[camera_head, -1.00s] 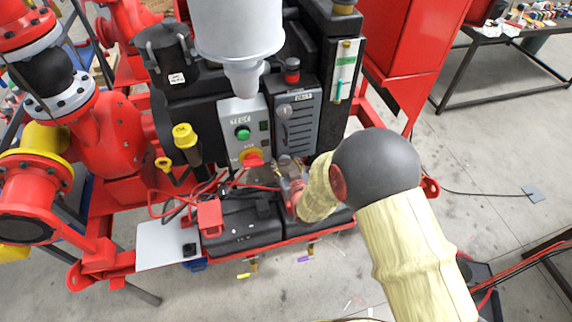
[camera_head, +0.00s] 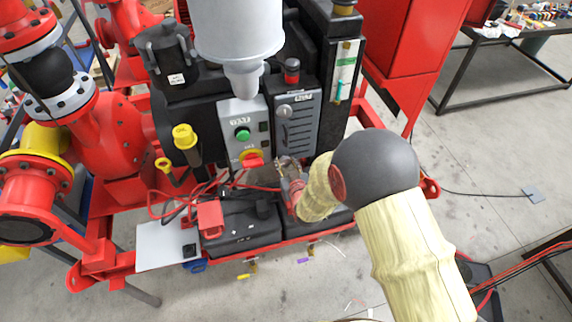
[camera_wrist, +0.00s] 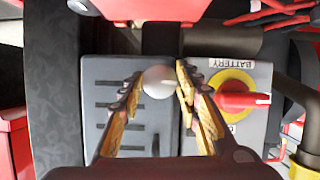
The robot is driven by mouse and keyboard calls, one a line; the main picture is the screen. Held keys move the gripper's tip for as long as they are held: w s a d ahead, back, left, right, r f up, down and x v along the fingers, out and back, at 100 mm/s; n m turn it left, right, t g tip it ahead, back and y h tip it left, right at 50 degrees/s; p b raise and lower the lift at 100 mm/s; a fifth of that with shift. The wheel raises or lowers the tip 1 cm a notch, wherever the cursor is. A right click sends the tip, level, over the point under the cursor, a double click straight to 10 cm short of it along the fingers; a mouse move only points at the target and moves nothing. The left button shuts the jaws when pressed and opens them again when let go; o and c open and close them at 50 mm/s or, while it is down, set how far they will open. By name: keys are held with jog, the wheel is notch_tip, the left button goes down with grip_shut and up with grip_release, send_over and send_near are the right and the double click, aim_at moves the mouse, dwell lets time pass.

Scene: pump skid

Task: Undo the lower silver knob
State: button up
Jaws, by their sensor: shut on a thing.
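The lower silver knob (camera_wrist: 158,82) is a small round pale knob on the dark grey slotted panel. In the wrist view it sits between my gripper's two fingertips (camera_wrist: 160,80), which are shut on it from both sides. In the head view my gripper (camera_head: 287,163) is at the bottom of the panel (camera_head: 297,130), and its fingers hide most of this knob. The upper silver knob (camera_head: 284,111) shows clear of my gripper, higher on the same panel.
Left of the panel is a grey box with a green button (camera_head: 242,134) and a red rotary switch on yellow (camera_head: 252,158). Black batteries (camera_head: 240,229) with red cables lie below. A red cabinet (camera_head: 408,45) stands at the right.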

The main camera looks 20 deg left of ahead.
jog(key=shift+c, duration=0.6)
jog(key=shift+b, duration=0.3)
jog(key=shift+w+d+f+m+g+y+b, duration=0.15)
jog(key=shift+m+g+y+b, duration=0.35)
jog(key=shift+m+b, duration=0.55)
jog(key=shift+m+y+b, duration=0.55)
jog(key=shift+m+y, duration=0.35)
jog(key=shift+m, duration=0.35)
jog(key=m+g+y, duration=0.1)
jog(key=m+y, duration=0.1)
jog(key=m, duration=0.1)
jog(key=shift+d+b, duration=0.1)
jog(key=shift+b, duration=0.2)
jog(key=shift+m+y+b, duration=0.3)
jog(key=shift+m+y, duration=0.6)
jog(key=shift+m, duration=0.9)
jog(key=o, duration=1.2)
jog(key=shift+c, duration=0.2)
